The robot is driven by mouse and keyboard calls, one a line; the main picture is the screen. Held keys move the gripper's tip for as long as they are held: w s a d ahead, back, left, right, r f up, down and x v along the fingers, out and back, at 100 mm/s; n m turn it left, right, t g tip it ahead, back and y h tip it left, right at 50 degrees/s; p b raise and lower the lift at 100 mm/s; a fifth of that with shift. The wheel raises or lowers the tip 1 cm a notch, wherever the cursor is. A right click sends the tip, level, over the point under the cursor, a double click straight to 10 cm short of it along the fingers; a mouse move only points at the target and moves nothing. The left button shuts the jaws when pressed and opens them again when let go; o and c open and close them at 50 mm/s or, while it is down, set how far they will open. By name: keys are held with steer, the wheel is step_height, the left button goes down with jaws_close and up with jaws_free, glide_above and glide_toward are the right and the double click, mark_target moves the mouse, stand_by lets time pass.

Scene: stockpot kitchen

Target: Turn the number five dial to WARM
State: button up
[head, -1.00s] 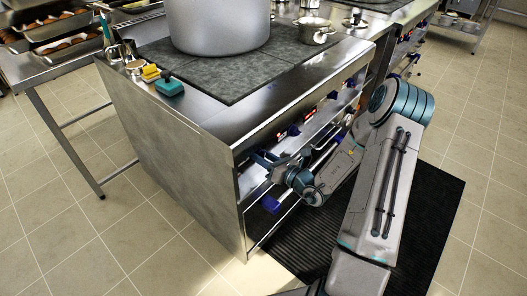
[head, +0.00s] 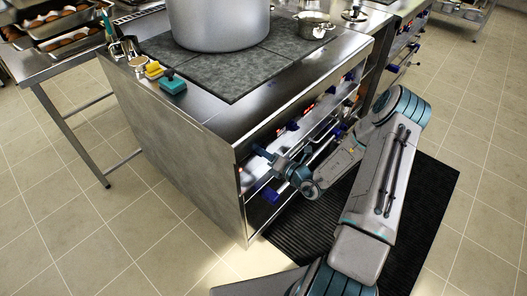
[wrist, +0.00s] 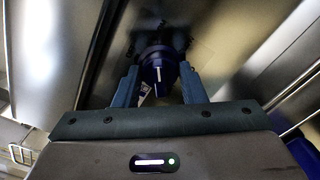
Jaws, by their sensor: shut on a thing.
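A dark blue dial (wrist: 158,72) with a white pointer line sits between my gripper's fingers in the wrist view. The line stands close to upright in that picture. My gripper (wrist: 159,82) is shut on this dial, one finger on each side. In the head view my gripper (head: 264,156) is at the cooker's front panel, near its left end, and hides the dial there. I cannot read the number or the WARM mark. A small pale mark shows beside the left finger.
More blue knobs (head: 292,126) line the steel cooker (head: 215,150) front, with a rail below. A big stockpot (head: 220,25) and a small pot (head: 314,25) stand on top. A yellow (head: 154,70) and a teal sponge (head: 173,86) lie at the left edge. Black mat (head: 425,200) below.

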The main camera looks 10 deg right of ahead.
stand_by(0.3)
steer(key=o, duration=1)
steer(key=v, duration=1.4)
